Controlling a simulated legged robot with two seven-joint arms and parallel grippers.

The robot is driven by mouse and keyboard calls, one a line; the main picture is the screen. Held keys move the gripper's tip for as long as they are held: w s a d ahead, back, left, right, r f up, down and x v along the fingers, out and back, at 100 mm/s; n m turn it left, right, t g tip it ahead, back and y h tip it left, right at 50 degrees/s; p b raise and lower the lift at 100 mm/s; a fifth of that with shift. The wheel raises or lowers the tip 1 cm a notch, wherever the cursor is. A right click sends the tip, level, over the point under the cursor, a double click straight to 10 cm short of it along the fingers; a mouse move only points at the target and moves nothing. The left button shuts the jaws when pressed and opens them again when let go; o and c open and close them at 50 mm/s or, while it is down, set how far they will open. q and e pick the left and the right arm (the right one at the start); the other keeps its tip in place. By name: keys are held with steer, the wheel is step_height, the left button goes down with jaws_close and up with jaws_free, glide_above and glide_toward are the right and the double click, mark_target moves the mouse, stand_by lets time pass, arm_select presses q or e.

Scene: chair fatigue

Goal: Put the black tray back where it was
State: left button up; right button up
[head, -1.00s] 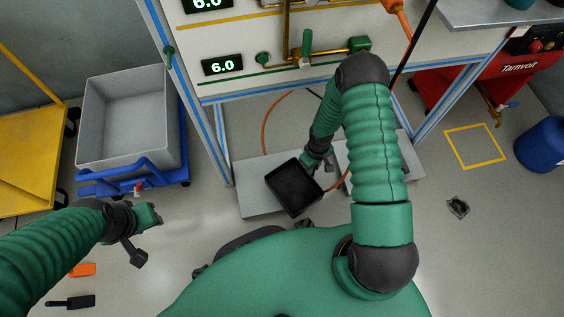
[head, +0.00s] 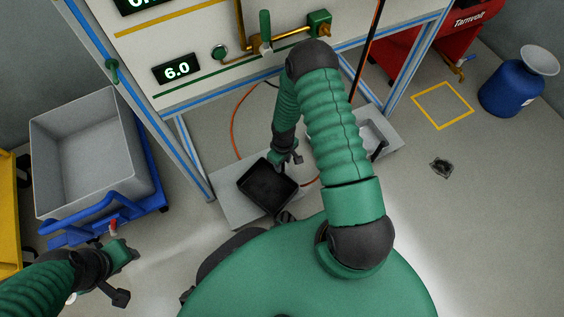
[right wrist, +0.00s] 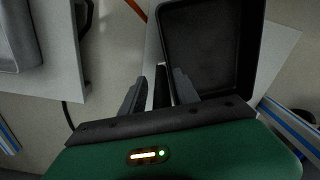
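The black tray (head: 267,187) is a shallow rectangular tray, over the left grey slab below the bench in the head view. I cannot tell whether it rests on the slab. My right gripper (head: 291,159) is at its upper right corner. In the right wrist view the tray (right wrist: 212,45) fills the upper middle. The right gripper (right wrist: 160,82) has its fingers apart, one over the tray's side and one outside its edge, with a light gap beside the left finger. My left gripper (head: 125,250) is at lower left, away from the tray; its fingers are too small to read.
The left grey slab (head: 228,207) and a right slab (head: 392,130) lie on the floor. A grey bin (head: 90,155) on a blue cart stands at left. An orange hose (head: 233,130) runs behind the tray. A blue container (head: 510,90) stands at right beside a yellow floor square (head: 443,105).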

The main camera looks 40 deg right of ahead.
steer(key=shift+a+r, duration=0.1)
steer(key=shift+r, duration=0.2)
step_height(320, 180, up, 12)
steer(key=p, duration=0.8)
steer(key=shift+p, duration=0.35)
steer(key=shift+s, duration=0.1)
